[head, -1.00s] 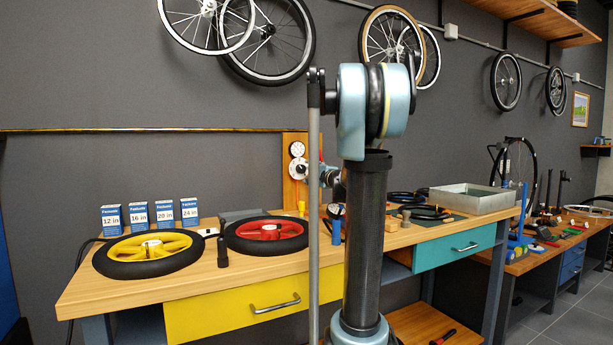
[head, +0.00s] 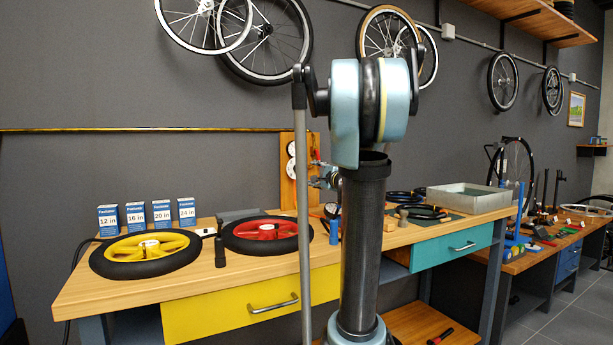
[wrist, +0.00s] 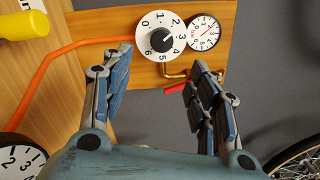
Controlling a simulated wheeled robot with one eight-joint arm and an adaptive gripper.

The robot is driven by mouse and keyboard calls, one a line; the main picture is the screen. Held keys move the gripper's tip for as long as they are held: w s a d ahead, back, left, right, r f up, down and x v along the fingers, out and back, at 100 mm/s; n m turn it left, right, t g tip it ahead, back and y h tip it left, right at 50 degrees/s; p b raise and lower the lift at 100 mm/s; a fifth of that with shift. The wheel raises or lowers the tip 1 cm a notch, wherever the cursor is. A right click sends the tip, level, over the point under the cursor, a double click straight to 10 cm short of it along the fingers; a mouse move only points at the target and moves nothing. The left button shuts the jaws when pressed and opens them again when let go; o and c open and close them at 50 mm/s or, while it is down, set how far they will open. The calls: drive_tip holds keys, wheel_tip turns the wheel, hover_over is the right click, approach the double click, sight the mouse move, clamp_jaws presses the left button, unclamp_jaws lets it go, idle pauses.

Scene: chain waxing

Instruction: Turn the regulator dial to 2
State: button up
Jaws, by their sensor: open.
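The regulator dial (wrist: 159,37) is a round white disc with black numbers and a black centre knob, mounted on a wooden board (wrist: 110,22). In the wrist view, a small light mark on the knob seems to point up and right; I cannot tell exactly which number it meets. My gripper (wrist: 160,85) is open and empty, its two blue-padded fingers below the dial in the picture, one to each side, apart from it. In the head view the dial (head: 291,169) shows on the upright board, and my arm hides most of my gripper.
A pressure gauge (wrist: 204,33) sits right beside the dial. An orange hose (wrist: 62,47), a brass pipe and a red-handled part lie close around. A second numbered round face (wrist: 18,160) is at lower left. The bench (head: 120,285) carries yellow and red wheels.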

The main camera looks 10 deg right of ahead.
drive_tip(key=s+d+m, duration=0.1)
drive_tip(key=s+m, duration=0.2)
drive_tip(key=m, duration=0.7)
approach(300, 169)
drive_tip(key=x, duration=0.8)
drive_tip(key=shift+w+a, duration=0.1)
drive_tip(key=shift+w, duration=0.3)
drive_tip(key=c, duration=1.1)
